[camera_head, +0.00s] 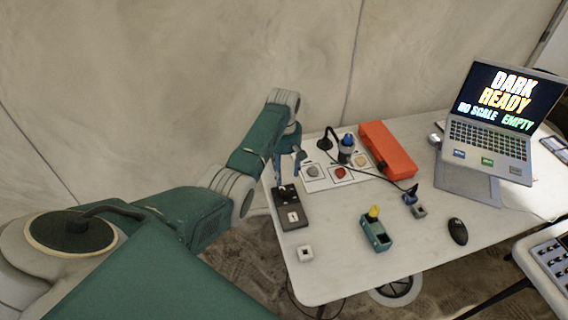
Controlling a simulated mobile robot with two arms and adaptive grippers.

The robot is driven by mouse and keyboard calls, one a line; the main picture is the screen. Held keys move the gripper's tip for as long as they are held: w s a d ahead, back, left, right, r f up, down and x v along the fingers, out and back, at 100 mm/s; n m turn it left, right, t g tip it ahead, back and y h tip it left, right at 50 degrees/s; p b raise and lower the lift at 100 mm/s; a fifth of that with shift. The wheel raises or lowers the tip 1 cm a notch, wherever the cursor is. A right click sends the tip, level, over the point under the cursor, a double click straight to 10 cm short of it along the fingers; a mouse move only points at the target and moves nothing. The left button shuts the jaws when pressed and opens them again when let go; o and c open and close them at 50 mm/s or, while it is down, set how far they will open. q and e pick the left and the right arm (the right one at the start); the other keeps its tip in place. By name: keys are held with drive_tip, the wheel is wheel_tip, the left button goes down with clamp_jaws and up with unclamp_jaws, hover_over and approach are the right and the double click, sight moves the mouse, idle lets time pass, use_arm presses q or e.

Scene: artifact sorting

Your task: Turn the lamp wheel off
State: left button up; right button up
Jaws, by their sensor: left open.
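My left gripper (288,166) is at the far left edge of the white table (335,270). Its bluish fingers are apart and point down, just above and behind a dark grey box (291,209). The box has a light plate and a small dark part near its far end, partly hidden by the fingers. I cannot tell whether that part is the lamp wheel, or whether a finger touches it. A small black lamp-like thing (327,138) stands behind a white tray with several stones (339,172). My right gripper is not in view.
A laptop (491,120) reading "DARK READY" stands at the right. The table's front left is mostly clear.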

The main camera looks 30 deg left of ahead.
use_arm(q)
drive_tip(key=shift+a+r, duration=0.1)
drive_tip(key=shift+r, duration=1.65)
